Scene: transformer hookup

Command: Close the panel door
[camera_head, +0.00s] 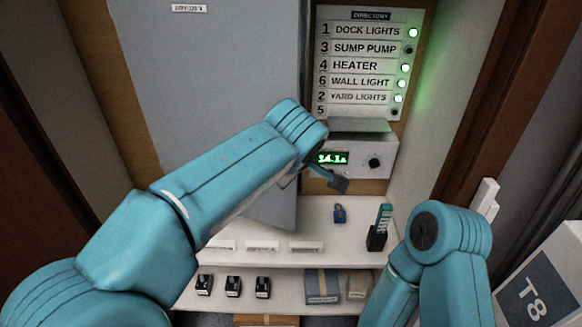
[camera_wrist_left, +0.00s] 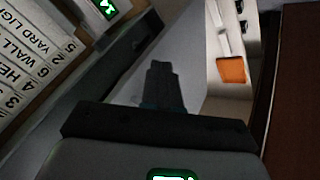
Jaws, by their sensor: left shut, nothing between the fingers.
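The grey panel door (camera_head: 215,90) fills the upper left of the head view, with its free edge beside the directory card (camera_head: 365,62). My left arm crosses in front of its lower part and hides some of it. My left gripper (camera_head: 340,184) is shut and empty, just right of that edge and below the small meter display (camera_head: 332,158). In the left wrist view the closed fingers (camera_wrist_left: 160,70) point at a light grey surface. I cannot tell whether they touch the door. My right arm is at the lower right; its gripper does not show.
The meter box has a black knob (camera_head: 375,162). A white shelf (camera_head: 350,250) below holds a blue padlock (camera_head: 339,213) and a teal-handled tool in a black holder (camera_head: 376,238). Several black devices and boxes sit lower down. A T8 sign (camera_head: 540,295) stands at lower right.

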